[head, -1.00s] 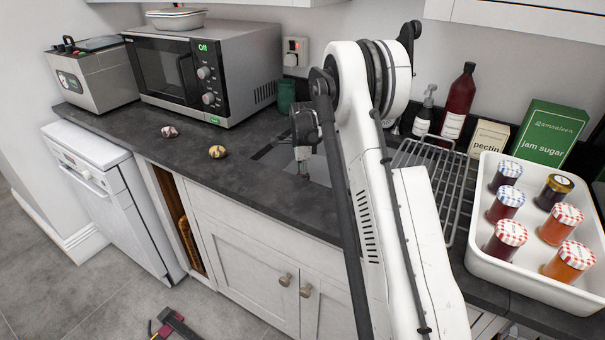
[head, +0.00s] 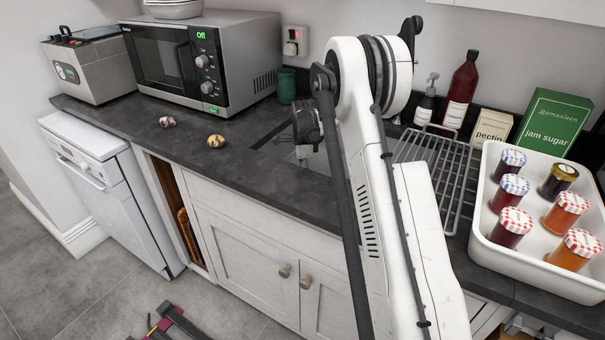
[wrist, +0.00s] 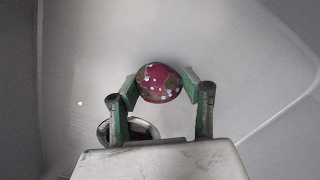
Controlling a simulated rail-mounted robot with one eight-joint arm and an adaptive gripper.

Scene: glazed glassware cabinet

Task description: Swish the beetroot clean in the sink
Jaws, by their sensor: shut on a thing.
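In the wrist view, my gripper (wrist: 159,85) is shut on a beetroot (wrist: 159,80). The beetroot is dark red and round, with brown patches and small pale spots. Both fingers press on its sides. The pale inside of the sink (wrist: 230,50) surrounds it, and a round metal drain (wrist: 150,130) shows partly behind the gripper. In the head view, my gripper (head: 304,157) reaches down at the sink opening (head: 318,163). There the arm covers much of the sink, and I cannot make out the beetroot.
A wire rack (head: 435,165) lies right of the sink, beside a white tray (head: 530,260) of several jars. Bottles and boxes stand behind. A pink-white bulb (head: 167,121) and a yellowish one (head: 216,141) sit left. A green cup (head: 286,86) stands near the microwave (head: 205,65).

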